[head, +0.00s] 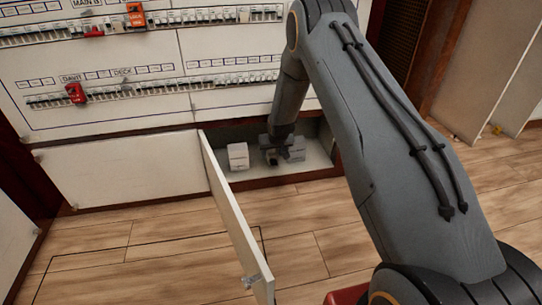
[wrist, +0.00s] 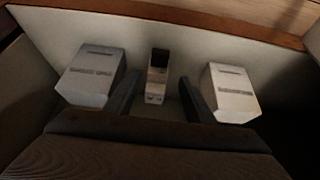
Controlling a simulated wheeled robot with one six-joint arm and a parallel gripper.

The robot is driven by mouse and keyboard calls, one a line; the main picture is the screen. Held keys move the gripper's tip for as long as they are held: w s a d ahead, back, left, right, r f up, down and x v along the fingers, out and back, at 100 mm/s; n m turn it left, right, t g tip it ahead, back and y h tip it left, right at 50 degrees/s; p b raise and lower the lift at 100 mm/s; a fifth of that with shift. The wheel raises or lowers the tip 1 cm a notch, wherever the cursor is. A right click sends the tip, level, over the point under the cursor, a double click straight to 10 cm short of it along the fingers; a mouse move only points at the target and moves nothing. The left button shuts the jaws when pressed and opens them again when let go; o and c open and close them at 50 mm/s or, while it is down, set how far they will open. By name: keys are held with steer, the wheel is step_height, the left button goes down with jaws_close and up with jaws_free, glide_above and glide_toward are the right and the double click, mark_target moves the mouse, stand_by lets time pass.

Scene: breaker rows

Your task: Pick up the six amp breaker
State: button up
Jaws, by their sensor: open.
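A small, narrow white breaker with a dark top (wrist: 156,77) stands on the floor of an open low cupboard. Its rating cannot be read. In the wrist view my gripper (wrist: 159,88) is open, with one dark finger on each side of this breaker, apart from it. A wider pale block (wrist: 90,75) stands left of the left finger, and a similar one (wrist: 230,92) stands right of the right finger. In the head view my gripper (head: 284,152) reaches down into the cupboard, right of the left block (head: 238,156); it largely hides the narrow breaker.
The cupboard door (head: 238,220) is swung out toward me, left of my arm. The cupboard's wooden front edge (wrist: 230,25) crosses the top of the wrist view. Above are panel rows of breakers (head: 150,90) with red lockout pieces (head: 76,93). The wooden floor (head: 160,235) is mostly clear.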

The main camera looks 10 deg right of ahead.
mark_target(272, 154)
steer(key=shift+w+d+b+x, duration=0.15)
steer(key=shift+b+x, duration=0.8)
steer(key=shift+x, duration=0.55)
steer(key=shift+w+d+b+x, duration=0.1)
steer(key=shift+b+x, duration=0.8)
steer(key=shift+x, duration=0.55)
steer(key=shift+r, duration=0.15)
jaws_close()
steer(key=shift+r+p, duration=0.15)
steer(key=shift+p, duration=0.15)
